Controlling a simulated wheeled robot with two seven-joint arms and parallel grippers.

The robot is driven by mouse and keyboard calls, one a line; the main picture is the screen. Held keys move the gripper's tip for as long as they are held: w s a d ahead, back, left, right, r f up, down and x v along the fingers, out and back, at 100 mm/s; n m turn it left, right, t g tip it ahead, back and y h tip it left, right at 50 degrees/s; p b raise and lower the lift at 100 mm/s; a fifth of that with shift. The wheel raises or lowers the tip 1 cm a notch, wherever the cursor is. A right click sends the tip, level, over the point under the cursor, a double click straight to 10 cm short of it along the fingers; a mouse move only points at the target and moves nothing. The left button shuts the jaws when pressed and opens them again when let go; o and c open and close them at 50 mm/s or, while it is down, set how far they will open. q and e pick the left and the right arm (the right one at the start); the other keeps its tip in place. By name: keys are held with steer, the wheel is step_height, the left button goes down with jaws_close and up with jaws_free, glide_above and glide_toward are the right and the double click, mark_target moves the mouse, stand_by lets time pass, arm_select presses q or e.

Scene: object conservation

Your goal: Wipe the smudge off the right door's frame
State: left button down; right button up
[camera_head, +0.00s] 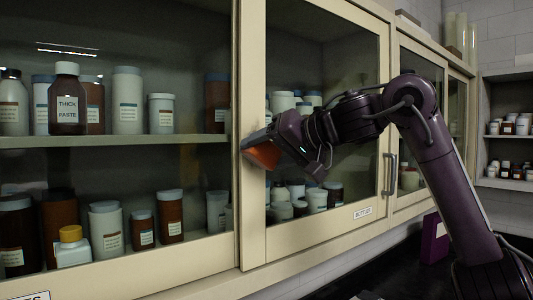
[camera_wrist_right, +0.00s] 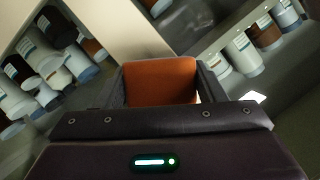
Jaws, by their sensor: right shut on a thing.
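The right door (camera_head: 305,238) is a cream-framed glass door of a wall cabinet, closed, with a "BOTTLES" label on its lower rail. My right gripper (camera_head: 258,147) is shut on an orange-brown sponge (camera_head: 262,155) and holds it at the left upright of that door's frame. The sponge also shows between the fingers in the right wrist view (camera_wrist_right: 160,82). I cannot tell whether it touches the frame. No smudge is visible; the gripper and sponge cover part of the upright. My left gripper is not in view.
A metal handle (camera_head: 390,174) sticks out at the door's right side. A purple box (camera_head: 434,238) stands on the dark counter (camera_head: 375,270) below. Open shelves are at far right.

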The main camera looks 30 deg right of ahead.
steer(key=shift+w+r+p, duration=0.1)
steer(key=shift+r+p, duration=0.65)
steer(key=shift+r, duration=2.95)
steer(key=shift+f+b, duration=4.35)
steer(key=shift+f, duration=1.5)
steer(key=shift+r, duration=0.15)
steer(key=shift+s+d+p, duration=0.1)
steer(key=shift+s+p, duration=0.3)
steer(key=shift+s, duration=0.3)
steer(key=shift+s+d+p, duration=0.15)
steer(key=shift+s+p, duration=0.6)
steer(key=shift+s, duration=1.5)
